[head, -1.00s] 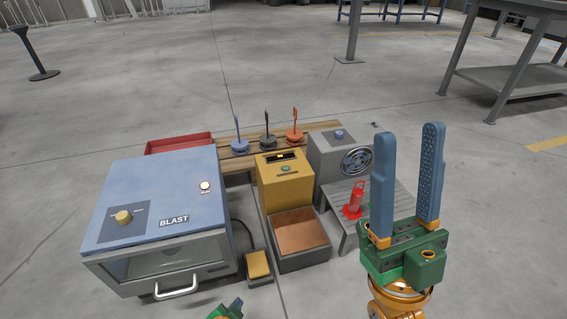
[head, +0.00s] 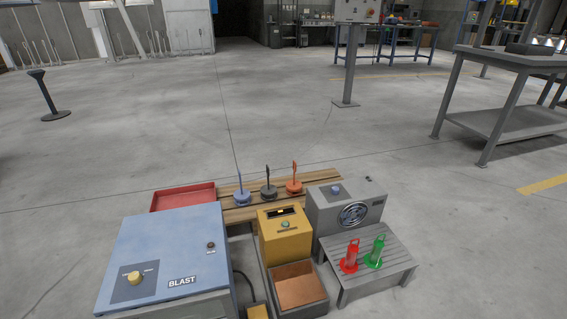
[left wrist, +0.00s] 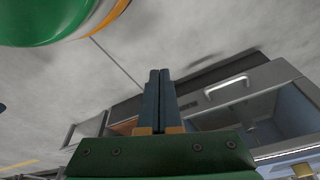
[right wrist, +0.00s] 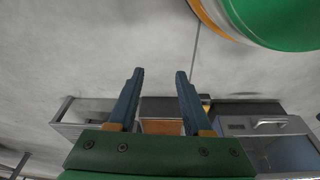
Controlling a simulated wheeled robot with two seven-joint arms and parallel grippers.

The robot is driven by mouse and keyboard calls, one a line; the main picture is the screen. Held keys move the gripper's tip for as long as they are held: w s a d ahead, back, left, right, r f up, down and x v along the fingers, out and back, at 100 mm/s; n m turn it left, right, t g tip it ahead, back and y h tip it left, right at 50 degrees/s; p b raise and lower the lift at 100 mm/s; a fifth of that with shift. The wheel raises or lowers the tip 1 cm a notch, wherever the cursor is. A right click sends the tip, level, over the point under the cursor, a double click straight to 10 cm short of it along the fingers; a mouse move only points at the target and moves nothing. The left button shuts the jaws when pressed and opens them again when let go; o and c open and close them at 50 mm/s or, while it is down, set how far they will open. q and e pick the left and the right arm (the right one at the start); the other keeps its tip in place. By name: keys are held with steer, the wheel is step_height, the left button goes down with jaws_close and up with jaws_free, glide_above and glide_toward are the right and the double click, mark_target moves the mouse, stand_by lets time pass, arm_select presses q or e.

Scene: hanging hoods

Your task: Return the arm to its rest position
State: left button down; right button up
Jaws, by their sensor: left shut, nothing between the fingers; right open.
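Neither gripper shows in the head view. In the left wrist view my left gripper (left wrist: 160,72) has its two blue fingers together, with nothing between them. In the right wrist view my right gripper (right wrist: 158,72) has its fingers apart and empty. The blue BLAST cabinet (head: 165,258), the yellow box (head: 284,236) and the grey slatted stand (head: 372,265) are in front of me.
Blue, dark and orange handled pieces stand on a wooden pallet (head: 325,178) behind the boxes. A red tray (head: 183,197) lies at its left. A brown-lined bin (head: 299,287) is in front of the yellow box. The floor beyond is open, with a grey table (head: 510,122) at right.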

arm_select(q)
steer(key=s+a+r+g+p, duration=0.1)
steer(key=s+r+p, duration=0.6)
steer(key=p, duration=0.9)
steer(key=s+a+r+p, duration=0.1)
steer(key=s+r+p, duration=0.6)
steer(key=r+p, duration=0.6)
steer(key=shift+a+r+m+g+p, duration=0.3)
steer(key=shift+r+g+p, duration=0.1)
steer(key=shift+p, duration=1.7)
arm_select(e)
steer(key=s+d+r, duration=0.1)
steer(key=s+r, duration=0.6)
steer(key=r, duration=0.3)
steer(key=s+d+r+g, duration=0.1)
steer(key=s+r, duration=0.5)
steer(key=r, duration=0.5)
steer(key=shift+s+d+g, duration=0.2)
steer(key=shift+s+g, duration=0.1)
steer(key=shift+s, duration=0.1)
arm_select(q)
steer(key=shift+s+d, duration=0.1)
